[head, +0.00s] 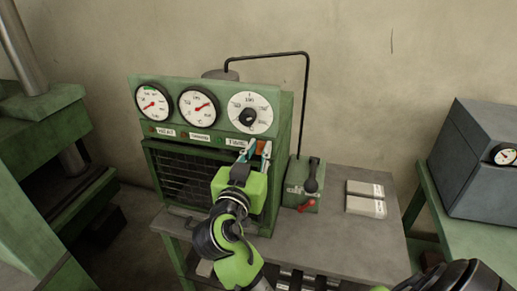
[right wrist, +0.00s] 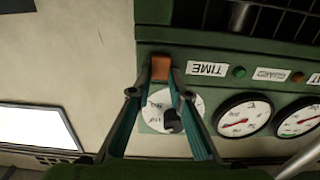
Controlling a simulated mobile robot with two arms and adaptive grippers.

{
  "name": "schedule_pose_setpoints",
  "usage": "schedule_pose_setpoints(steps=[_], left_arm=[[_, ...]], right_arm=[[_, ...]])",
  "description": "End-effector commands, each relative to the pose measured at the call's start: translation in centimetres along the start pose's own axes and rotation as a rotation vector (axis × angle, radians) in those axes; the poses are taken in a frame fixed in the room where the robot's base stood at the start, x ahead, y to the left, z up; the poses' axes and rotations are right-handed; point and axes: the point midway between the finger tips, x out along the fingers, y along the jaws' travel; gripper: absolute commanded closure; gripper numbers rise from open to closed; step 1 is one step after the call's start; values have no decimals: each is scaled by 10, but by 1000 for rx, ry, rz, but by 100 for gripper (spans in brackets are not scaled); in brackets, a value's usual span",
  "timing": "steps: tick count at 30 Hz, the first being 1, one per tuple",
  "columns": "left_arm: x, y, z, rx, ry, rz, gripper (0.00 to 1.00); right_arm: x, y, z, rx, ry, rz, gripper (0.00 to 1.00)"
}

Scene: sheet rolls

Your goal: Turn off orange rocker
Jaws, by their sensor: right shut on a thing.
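The orange rocker (right wrist: 161,66) sits on the green panel (right wrist: 205,62) beside the TIME label (right wrist: 208,69) in the right wrist view, which shows the panel upside down. My right gripper (head: 256,149) is at the right end of the panel front in the head view. In the right wrist view its two fingertips (right wrist: 161,76) close on the rocker from both sides. In the head view the gripper largely hides the rocker. Whether the rocker is tipped on or off cannot be told. My left gripper is not in view.
Two gauges (head: 152,103) and a dial with a black knob (head: 250,112) sit above the labels. Two pale blocks (head: 365,208) lie on the grey table (head: 345,250). A grey box (head: 478,150) stands far right.

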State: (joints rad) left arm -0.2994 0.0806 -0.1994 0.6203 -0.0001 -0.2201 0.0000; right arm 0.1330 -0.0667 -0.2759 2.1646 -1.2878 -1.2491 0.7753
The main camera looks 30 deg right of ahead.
Motion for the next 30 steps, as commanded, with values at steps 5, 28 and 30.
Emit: schedule_pose_setpoints(steps=[5, 28, 30], left_arm=[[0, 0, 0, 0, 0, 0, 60], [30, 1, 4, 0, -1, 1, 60], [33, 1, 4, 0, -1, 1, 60]], right_arm=[[0, 0, -1, 2, 2, 0, 65], [-1, 0, 10, -7, 204, 3, 65], [-1, 0, 11, -8, 255, 3, 65]])
